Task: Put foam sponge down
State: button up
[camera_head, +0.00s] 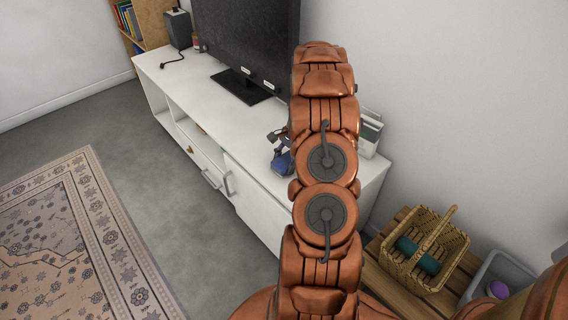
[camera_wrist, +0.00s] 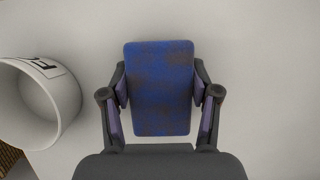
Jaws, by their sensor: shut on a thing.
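The foam sponge (camera_wrist: 161,70) is a blue block with brownish patches. My gripper (camera_wrist: 160,92) is shut on it, with one dark finger at each side, in the wrist view. In the head view the blue sponge (camera_head: 283,160) shows beside my arm, over the right part of the white cabinet top (camera_head: 208,103). My arm hides part of the gripper there. A pale surface lies behind the sponge in the wrist view; I cannot tell whether the sponge touches it.
A white cylindrical container (camera_wrist: 40,103) with dark lettering is left of the gripper. A television (camera_head: 245,45) stands on the cabinet. White upright items (camera_head: 368,135) stand right of my arm. A wicker basket (camera_head: 440,238) and a grey bin (camera_head: 505,268) are at lower right.

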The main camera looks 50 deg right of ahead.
jog(key=shift+f, duration=0.1)
jog(key=o, duration=1.2)
jog(key=shift+o, duration=0.2)
jog(key=p+v, duration=0.1)
jog(key=v, duration=1.1)
jog(key=shift+s, duration=0.1)
